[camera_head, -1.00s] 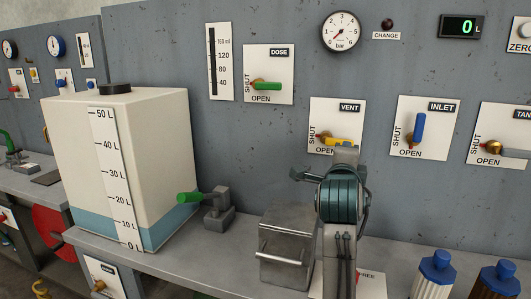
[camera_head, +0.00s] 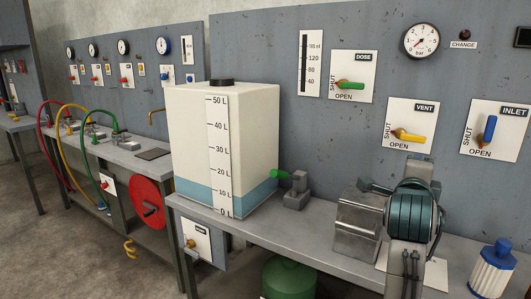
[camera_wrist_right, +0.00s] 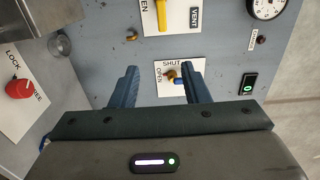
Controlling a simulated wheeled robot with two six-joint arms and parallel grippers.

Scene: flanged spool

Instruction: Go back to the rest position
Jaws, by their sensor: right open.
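My right arm (camera_head: 412,208) rises at the right of the head view, in front of the wall below the VENT plate; its fingertips are hidden there. In the right wrist view my right gripper (camera_wrist_right: 158,88) is open and empty. Its two blue fingers stand apart, pointing at a SHUT plate with a blue handle (camera_wrist_right: 179,80) on the wall. A yellow handle (camera_wrist_right: 161,18) shows above, beyond the fingers. In the head view the VENT plate has a yellow handle (camera_head: 408,135) and the INLET plate a blue one (camera_head: 489,130). My left gripper is not in view.
A white tank (camera_head: 190,125) with a litre scale stands on the bench left of my arm. A grey metal box (camera_head: 355,225) stands close beside the arm. A blue-capped bottle (camera_head: 492,270) is to the right. Side benches with coloured hoses (camera_head: 62,135) lie at left.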

